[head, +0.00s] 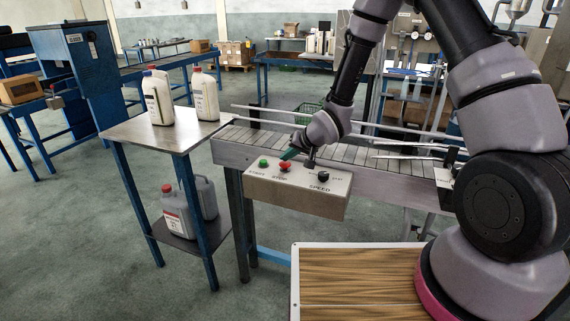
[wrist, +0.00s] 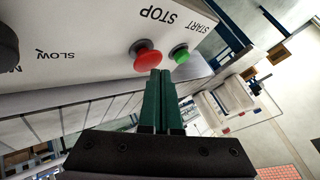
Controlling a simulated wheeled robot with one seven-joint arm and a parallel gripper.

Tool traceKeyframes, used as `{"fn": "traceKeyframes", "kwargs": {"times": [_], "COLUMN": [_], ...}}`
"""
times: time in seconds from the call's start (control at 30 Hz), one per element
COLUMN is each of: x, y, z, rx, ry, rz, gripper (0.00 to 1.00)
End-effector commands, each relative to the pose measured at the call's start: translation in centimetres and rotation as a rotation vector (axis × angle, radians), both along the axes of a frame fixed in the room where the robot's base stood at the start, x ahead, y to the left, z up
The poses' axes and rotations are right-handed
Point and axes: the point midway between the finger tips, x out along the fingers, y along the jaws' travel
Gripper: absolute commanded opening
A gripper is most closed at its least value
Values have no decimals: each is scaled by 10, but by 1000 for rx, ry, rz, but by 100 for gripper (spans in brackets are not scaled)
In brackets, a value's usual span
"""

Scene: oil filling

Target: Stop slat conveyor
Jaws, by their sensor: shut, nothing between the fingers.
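The slat conveyor (head: 375,158) runs across the middle of the head view, with a grey control box (head: 300,192) on its near side. The box carries a green START button (head: 264,163), a red STOP button (head: 284,167) and a black SPEED knob (head: 323,178). My gripper (head: 287,155) is shut and empty, its green fingertips right by the red button. In the wrist view the closed fingers (wrist: 160,78) point at the red STOP button (wrist: 146,56), and the green START button (wrist: 179,54) is just beyond. I cannot tell whether the fingertips touch the red button.
Long guide rails (head: 350,125) run above the conveyor. A wood-topped surface (head: 355,285) is in front of the control box.

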Motion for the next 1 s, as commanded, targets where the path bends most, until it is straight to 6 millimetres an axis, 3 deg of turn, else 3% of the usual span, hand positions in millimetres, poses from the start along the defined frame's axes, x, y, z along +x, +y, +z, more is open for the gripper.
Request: {"fn": "traceKeyframes", "kwargs": {"times": [0.47, 1.0], "x": [0, 1], "y": [0, 0], "z": [9, 56], "rx": [1, 1], "ry": [-2, -2], "rz": [0, -1], "gripper": [0, 0]}}
